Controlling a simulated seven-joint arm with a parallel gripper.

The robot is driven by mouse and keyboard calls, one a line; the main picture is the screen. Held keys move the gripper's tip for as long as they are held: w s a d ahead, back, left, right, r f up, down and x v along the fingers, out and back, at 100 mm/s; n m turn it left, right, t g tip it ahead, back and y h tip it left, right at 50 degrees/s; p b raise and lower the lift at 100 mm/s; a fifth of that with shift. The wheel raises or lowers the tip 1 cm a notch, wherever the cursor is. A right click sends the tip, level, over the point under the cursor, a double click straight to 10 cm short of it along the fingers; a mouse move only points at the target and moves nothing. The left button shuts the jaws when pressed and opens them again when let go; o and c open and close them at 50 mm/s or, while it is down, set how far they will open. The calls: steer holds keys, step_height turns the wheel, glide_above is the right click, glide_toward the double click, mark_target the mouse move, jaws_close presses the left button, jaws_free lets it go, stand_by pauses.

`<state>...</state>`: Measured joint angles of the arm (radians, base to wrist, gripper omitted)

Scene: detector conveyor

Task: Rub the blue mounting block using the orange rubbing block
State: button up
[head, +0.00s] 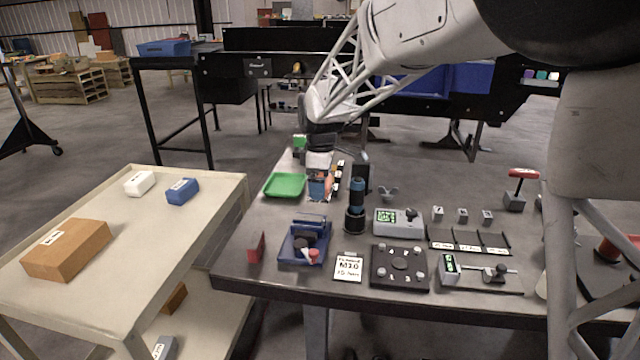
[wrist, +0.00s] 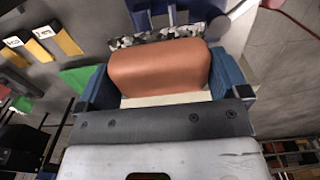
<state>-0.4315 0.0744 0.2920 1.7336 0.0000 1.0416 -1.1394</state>
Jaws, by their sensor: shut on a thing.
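My gripper (wrist: 163,88) is shut on the orange rubbing block (wrist: 160,66), with its blue fingers at the block's two sides. A grey camouflage-patterned pad (wrist: 153,40) runs along the block's far face. Just beyond the pad, blue upright parts (wrist: 143,14) show at the top of the wrist view, probably the blue mounting block; I cannot tell whether the pad touches them. In the head view my gripper (head: 321,176) is low over the back left of the table. The orange block (head: 328,186) shows there as a small patch, beside blue surfaces that are partly hidden.
A green tray (head: 284,185) lies left of my gripper, and a dark blue cylinder (head: 356,194) stands close on its right. A blue bin (head: 304,243) is nearer the front edge. A cart (head: 100,225) at left carries cardboard, white and blue boxes.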

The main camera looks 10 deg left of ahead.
steer(key=shift+a+f, duration=0.15)
steer(key=shift+a, duration=1.35)
steer(key=shift+f, duration=0.15)
